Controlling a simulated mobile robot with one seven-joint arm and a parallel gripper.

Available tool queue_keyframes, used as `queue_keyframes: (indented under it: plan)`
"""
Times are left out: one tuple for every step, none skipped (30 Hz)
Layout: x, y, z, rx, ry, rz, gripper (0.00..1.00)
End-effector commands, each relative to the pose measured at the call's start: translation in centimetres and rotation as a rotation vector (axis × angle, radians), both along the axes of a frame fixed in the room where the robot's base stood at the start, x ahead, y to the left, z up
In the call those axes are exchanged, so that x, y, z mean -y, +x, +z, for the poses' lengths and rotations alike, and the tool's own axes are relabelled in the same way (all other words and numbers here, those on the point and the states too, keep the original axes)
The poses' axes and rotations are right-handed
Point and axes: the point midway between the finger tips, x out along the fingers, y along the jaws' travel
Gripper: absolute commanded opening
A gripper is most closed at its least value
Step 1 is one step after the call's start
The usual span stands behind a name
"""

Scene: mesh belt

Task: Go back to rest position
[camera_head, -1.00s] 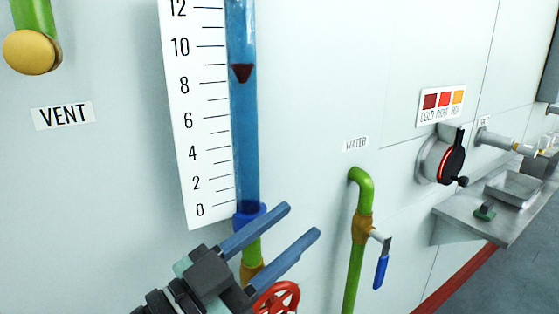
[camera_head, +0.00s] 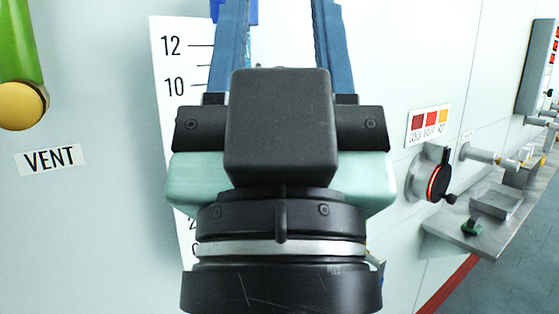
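My gripper (camera_head: 281,20) is close to the camera in the middle of the picture, with its two blue fingers pointing up. The fingers are apart with nothing between them that I can see; their tips are cut off by the top edge. The gripper body covers most of the white numbered scale (camera_head: 172,130) and the blue gauge tube behind it. The water pipe is hidden behind it as well.
A green pipe with a yellow cap (camera_head: 22,106) is at the far left above the VENT label (camera_head: 51,160). A dial with a black knob (camera_head: 432,177) is on the wall at right. A metal shelf (camera_head: 462,236) juts out further right.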

Motion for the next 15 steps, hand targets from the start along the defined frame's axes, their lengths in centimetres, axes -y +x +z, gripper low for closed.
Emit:
queue_keyframes:
  plan:
    - [0.0, 0.0, 3.0, -0.001, 0.001, 0.001, 0.46]
    - [0.0, 0.0, 3.8, -0.001, 0.001, 0.001, 0.46]
    - [0.0, 0.1, 5.1, -0.002, 0.001, 0.001, 0.46]
    - [0.0, 0.1, 6.0, -0.002, 0.001, 0.001, 0.46]
    - [-0.1, 0.1, 6.9, -0.003, 0.001, 0.001, 0.46]
    - [-0.1, 0.1, 8.2, -0.003, 0.001, 0.002, 0.46]
    - [-0.1, 0.1, 9.1, -0.004, 0.001, 0.002, 0.46]
    - [-0.1, 0.1, 10.1, -0.004, 0.001, 0.002, 0.46]
    - [-0.1, 0.1, 11.3, -0.004, 0.001, 0.003, 0.46]
    - [-0.1, 0.1, 12.3, -0.004, 0.001, 0.003, 0.46]
    - [-0.1, 0.1, 13.1, -0.004, 0.001, 0.003, 0.46]
    - [-0.1, 0.1, 14.3, -0.005, 0.001, 0.003, 0.46]
    - [-0.1, 0.2, 15.0, -0.005, 0.001, 0.003, 0.46]
    - [-0.1, 0.2, 15.7, -0.005, 0.001, 0.003, 0.46]
    - [-0.1, 0.2, 16.6, -0.005, 0.001, 0.003, 0.46]
